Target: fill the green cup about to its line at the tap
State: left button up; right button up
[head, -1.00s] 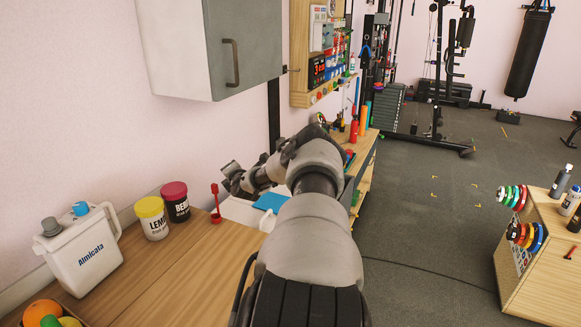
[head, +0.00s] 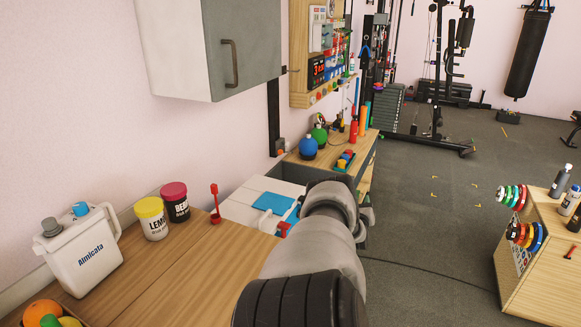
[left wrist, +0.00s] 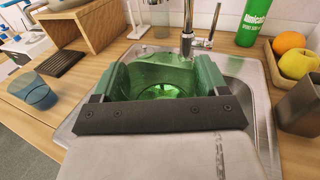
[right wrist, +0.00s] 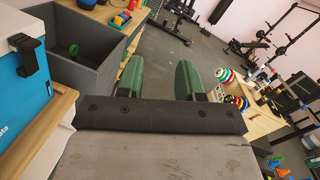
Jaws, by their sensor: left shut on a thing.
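The green cup (left wrist: 160,78) is clear green and fills the space between the fingers of my left gripper (left wrist: 152,88) in the left wrist view. The gripper is shut on it, over the steel sink (left wrist: 262,120). The tap (left wrist: 187,38) stands just beyond the cup; I see no clear stream of water. The cup's line and water level cannot be made out. My left gripper, the cup and the tap are out of the head view. My right gripper (right wrist: 160,80) has its green fingers apart and nothing between them; in the head view it is mostly hidden behind my forearm.
A blue cup (left wrist: 38,92) stands left of the sink; fruit (left wrist: 295,50) and a dark cup (left wrist: 300,105) stand right. In the head view, a white jug (head: 85,250) and two jars (head: 163,213) stand on the counter. A grey bin (right wrist: 85,65) is near my right gripper.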

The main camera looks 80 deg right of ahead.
jog(key=w+a+f+m+y, duration=0.2)
jog(key=a+f+m+y, duration=0.25)
jog(key=a+f, duration=1.1)
jog(key=w+a+f+m+y, duration=0.2)
jog(key=a+f+m+y, duration=0.3)
jog(key=a+f, duration=1)
pick_arm(q)
jog(key=shift+r, duration=3)
pick_arm(e)
jog(key=w+a+f+m+t+y, duration=0.1)
jog(key=a+f, duration=0.4)
jog(key=a, duration=0.6)
jog(key=w+a+f+m+t+y, duration=0.1)
jog(key=w+a+f+m+y, duration=0.3)
jog(key=a, duration=0.7)
jog(key=w+a+f+m+t+y, duration=0.1)
jog(key=w+a+f+m+y, duration=0.2)
jog(key=w+a+f, duration=0.3)
jog(key=shift+a+t+y, duration=0.35)
jog(key=shift+a+t, duration=0.05)
jog(key=shift+a, duration=2.4)
jog(key=shift+f, duration=0.1)
